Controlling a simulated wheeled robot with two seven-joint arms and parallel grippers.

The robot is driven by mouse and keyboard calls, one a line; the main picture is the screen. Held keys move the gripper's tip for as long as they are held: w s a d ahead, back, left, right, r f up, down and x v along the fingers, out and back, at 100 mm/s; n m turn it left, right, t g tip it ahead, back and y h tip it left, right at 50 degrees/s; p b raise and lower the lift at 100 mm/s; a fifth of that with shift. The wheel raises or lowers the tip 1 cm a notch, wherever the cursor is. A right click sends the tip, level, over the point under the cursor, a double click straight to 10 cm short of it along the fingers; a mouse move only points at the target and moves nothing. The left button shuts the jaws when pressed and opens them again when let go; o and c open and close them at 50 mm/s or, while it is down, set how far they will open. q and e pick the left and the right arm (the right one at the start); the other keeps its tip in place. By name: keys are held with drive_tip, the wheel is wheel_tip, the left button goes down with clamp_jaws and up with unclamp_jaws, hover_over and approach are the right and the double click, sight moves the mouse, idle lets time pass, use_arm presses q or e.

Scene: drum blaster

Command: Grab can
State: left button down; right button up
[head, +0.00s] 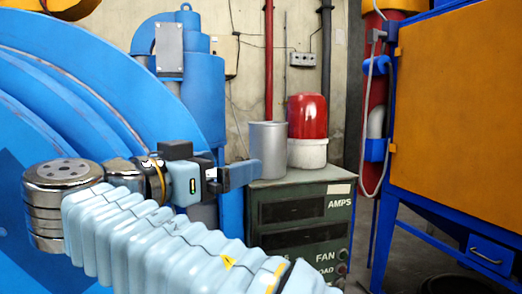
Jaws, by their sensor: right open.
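A plain grey metal can (268,148) stands upright on top of the dark green cabinet (318,186), near its left end. My right gripper (243,174) is open, with its fingers pointing right toward the lower left side of the can. In the picture the fingertips come up to the can's left edge; I cannot tell whether they touch it. The near finger covers part of the gap, and the far finger is hard to make out. My left gripper is not in view.
A red-topped white container (307,152) stands close to the right of the can. A large blue machine (130,100) fills the left. An orange panel on a blue frame (455,110) stands at the right. A red pipe (268,60) runs down the wall behind.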

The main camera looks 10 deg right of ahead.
sight(258, 155)
drive_tip(key=x, duration=0.8)
drive_tip(key=shift+w+d+r+p, duration=0.1)
drive_tip(key=shift+d+r+p, duration=0.1)
drive_tip(key=shift+p, duration=0.2)
drive_tip(key=p+x, duration=0.1)
drive_tip(key=x, duration=0.3)
drive_tip(key=shift+w+r, duration=0.15)
drive_tip(key=shift+w, duration=0.05)
drive_tip(key=shift+w+d, duration=0.35)
drive_tip(key=shift+d, duration=0.15)
drive_tip(key=c, duration=1.2)
